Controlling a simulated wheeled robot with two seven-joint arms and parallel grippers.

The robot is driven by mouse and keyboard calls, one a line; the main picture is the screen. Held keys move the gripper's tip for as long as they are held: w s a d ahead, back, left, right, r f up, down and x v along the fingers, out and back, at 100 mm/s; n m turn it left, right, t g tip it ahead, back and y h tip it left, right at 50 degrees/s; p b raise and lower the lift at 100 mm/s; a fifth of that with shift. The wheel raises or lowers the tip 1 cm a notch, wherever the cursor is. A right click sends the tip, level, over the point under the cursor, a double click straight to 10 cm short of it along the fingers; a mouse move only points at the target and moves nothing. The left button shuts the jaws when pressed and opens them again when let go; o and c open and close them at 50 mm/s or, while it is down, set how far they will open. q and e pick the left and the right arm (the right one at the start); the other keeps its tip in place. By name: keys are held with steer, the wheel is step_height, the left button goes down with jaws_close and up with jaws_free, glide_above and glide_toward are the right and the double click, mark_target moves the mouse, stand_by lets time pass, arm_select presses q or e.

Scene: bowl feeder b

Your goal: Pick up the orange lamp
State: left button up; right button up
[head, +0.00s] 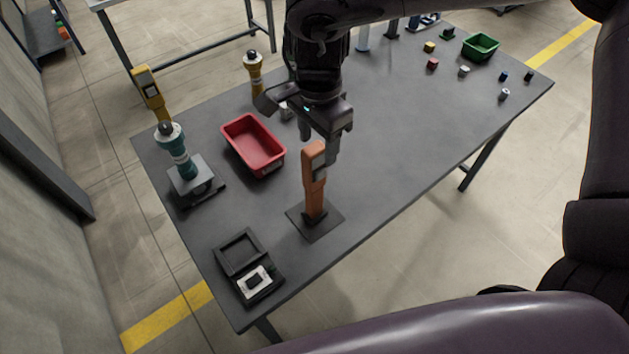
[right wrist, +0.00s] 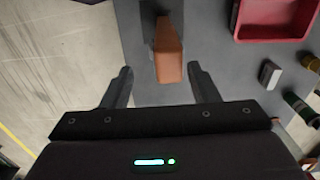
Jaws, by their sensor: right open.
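The orange lamp (head: 313,182) stands upright on a dark square base plate (head: 325,224) near the front edge of the table. Its orange top also shows in the right wrist view (right wrist: 169,54). My right gripper (head: 322,146) is open and empty, beside the top of the lamp. In the right wrist view my right gripper (right wrist: 160,70) has its fingers apart, with the lamp in line with the gap and mostly ahead of the fingertips. I see no contact. My left gripper is not in view.
A red bin (head: 231,131) sits left of the lamp on the grey table (head: 400,140). A teal and white object (head: 176,150) stands further left. An open black case (head: 238,250) lies at the front left. A green bin (head: 480,47) and several small blocks are at the far right.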

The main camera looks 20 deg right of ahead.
mark_target(314, 148)
steer(key=f, duration=0.1)
steer(key=w+f, duration=0.1)
steer(key=f, duration=0.1)
steer(key=shift+a+p, duration=0.2)
steer(key=shift+p, duration=0.2)
steer(key=shift+w+f, duration=0.1)
steer(key=shift+f, duration=0.4)
steer(key=c, duration=0.7)
steer(key=shift+c, duration=1.1)
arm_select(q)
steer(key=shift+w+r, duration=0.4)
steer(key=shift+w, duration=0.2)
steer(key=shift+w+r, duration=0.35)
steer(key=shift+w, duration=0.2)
arm_select(e)
jaws_close()
